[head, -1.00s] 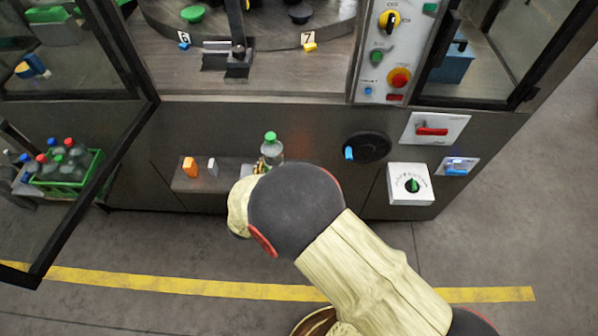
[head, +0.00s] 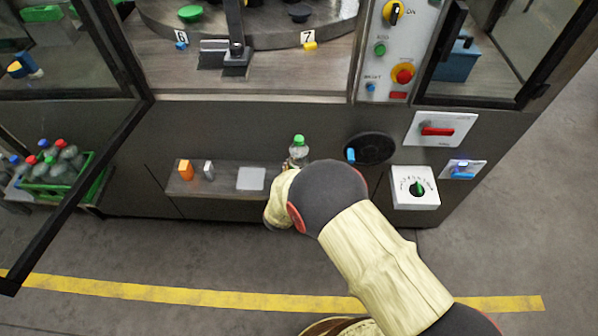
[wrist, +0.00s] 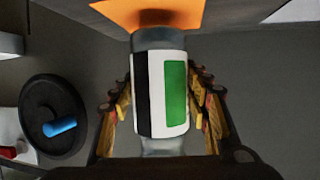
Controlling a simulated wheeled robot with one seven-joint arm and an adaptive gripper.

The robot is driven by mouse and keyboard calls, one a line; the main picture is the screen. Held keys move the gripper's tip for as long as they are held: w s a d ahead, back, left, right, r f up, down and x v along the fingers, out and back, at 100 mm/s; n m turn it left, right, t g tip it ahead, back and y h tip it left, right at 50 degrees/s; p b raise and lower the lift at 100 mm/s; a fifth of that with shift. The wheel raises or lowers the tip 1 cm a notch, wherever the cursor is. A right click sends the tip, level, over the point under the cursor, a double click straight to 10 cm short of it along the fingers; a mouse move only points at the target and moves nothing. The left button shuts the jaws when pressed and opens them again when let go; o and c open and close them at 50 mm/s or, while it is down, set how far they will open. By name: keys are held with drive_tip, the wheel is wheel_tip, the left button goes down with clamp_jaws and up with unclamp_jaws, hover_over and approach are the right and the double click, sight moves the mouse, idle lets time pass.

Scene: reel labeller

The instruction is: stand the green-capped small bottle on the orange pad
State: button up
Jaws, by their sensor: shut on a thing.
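The green-capped small bottle (head: 299,151) is clear with a green cap and stands roughly upright above the right end of the low shelf in the head view. In the wrist view the bottle (wrist: 160,95) shows a white, black and green label. My gripper (wrist: 160,108) is shut on the bottle, one finger on each side of the label. The orange pad (wrist: 120,12) lies just beyond the bottle's lower end, at the top of the wrist view. I cannot tell whether they touch. In the head view my arm hides the pad.
The shelf (head: 226,188) also bears a pale square pad (head: 251,179), an orange block (head: 186,170) and a grey block (head: 209,170). A black disc with a blue handle (head: 369,148) is right of the bottle. A green crate (head: 42,193) of bottles stands left.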

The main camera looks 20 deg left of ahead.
drive_tip(key=shift+f, duration=0.65)
drive_tip(key=shift+f, duration=0.2)
drive_tip(key=o, duration=1.7)
drive_tip(key=shift+c, duration=0.2)
drive_tip(key=shift+s+r, duration=0.25)
drive_tip(key=p+v, duration=0.3)
drive_tip(key=v, duration=0.8)
drive_tip(key=shift+s+p, duration=0.25)
drive_tip(key=shift+p, duration=0.05)
drive_tip(key=shift+d+r, duration=0.1)
drive_tip(key=shift+r, duration=0.05)
